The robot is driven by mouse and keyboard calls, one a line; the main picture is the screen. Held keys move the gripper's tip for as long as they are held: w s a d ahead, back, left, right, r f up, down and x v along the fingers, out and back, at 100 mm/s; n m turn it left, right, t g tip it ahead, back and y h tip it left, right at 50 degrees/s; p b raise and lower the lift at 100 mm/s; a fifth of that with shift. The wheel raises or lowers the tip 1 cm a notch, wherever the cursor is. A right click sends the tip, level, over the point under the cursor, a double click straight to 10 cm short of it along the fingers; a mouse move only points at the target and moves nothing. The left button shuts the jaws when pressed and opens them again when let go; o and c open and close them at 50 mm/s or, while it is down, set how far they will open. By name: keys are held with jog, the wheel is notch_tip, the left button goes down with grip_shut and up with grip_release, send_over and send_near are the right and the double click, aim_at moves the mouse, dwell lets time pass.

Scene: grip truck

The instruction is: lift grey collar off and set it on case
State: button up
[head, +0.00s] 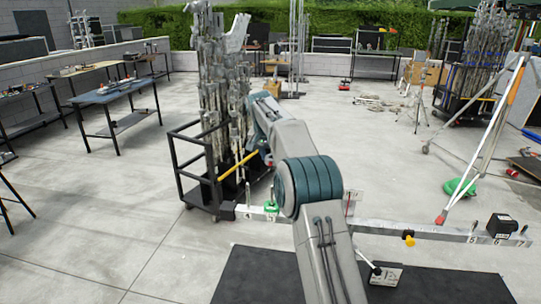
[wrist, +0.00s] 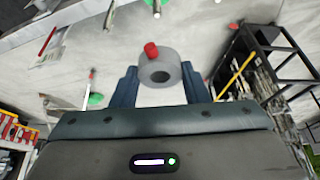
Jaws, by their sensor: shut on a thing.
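The grey collar (wrist: 159,74) is a short round ring with a dark hole and a red knob (wrist: 151,50). It sits between the two blue fingers of my gripper (wrist: 159,84), which is shut on it. I see no bar through its hole in the wrist view. In the head view my arm hides the gripper and the collar. A dark flat slab (head: 265,275) lies at the bottom of the head view; I cannot tell whether it is the case.
A silver rail (head: 450,232) with number tags crosses behind my arm. It carries a green collar (head: 271,208), a yellow knob (head: 408,238) and a black block (head: 501,226). A black cart (head: 200,190) with upright stands is behind. A tripod leg (head: 490,140) stands right.

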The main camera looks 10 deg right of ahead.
jog(key=shift+r+p, duration=0.45)
jog(key=shift+r, duration=2.5)
